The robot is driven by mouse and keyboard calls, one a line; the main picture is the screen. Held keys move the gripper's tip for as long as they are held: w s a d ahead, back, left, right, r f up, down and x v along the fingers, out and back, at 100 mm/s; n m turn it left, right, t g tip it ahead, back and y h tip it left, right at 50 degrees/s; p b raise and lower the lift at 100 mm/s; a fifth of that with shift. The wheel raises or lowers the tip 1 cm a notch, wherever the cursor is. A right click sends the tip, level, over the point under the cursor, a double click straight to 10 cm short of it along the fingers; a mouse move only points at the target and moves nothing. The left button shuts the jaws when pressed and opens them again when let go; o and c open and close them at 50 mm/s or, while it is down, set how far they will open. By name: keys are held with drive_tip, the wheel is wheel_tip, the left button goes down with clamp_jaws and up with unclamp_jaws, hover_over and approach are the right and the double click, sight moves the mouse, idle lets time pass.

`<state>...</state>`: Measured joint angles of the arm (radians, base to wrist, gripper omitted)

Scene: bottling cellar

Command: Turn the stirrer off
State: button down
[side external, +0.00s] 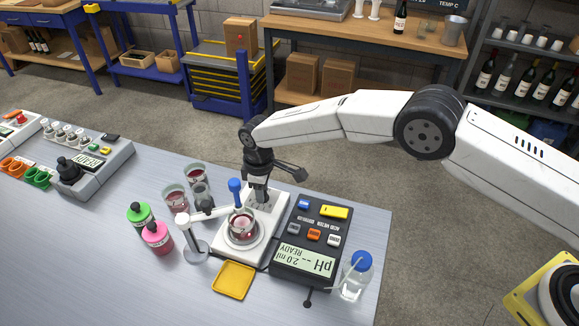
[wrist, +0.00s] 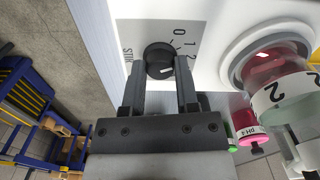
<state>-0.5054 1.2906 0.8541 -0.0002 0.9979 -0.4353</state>
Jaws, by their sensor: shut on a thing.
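The stirrer (side external: 268,212) is a white unit on the bench in the side view. A glass beaker of red liquid (side external: 241,224) stands on its round plate; the beaker also shows at right in the wrist view (wrist: 275,80). The black stirrer knob (wrist: 159,61) sits beside the STIR label and the printed figures 0, 1 and 2. Its white mark points to the right, towards the 2 side rather than the 0. My gripper (wrist: 161,75) has a finger on each side of the knob and is shut on it. In the side view my gripper (side external: 259,193) hides the knob.
A pH meter (side external: 305,243) stands close to the right, with a blue-capped bottle (side external: 355,275) beyond it. An electrode stand (side external: 192,239), pink bottle (side external: 157,237) and green bottle (side external: 139,217) stand left. A yellow tray (side external: 233,281) lies in front.

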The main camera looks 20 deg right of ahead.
drive_tip(key=n, duration=0.3)
drive_tip(key=shift+n, duration=2.1)
drive_tip(key=shift+c, duration=1.8)
unclamp_jaws()
drive_tip(key=shift+r, duration=3.95)
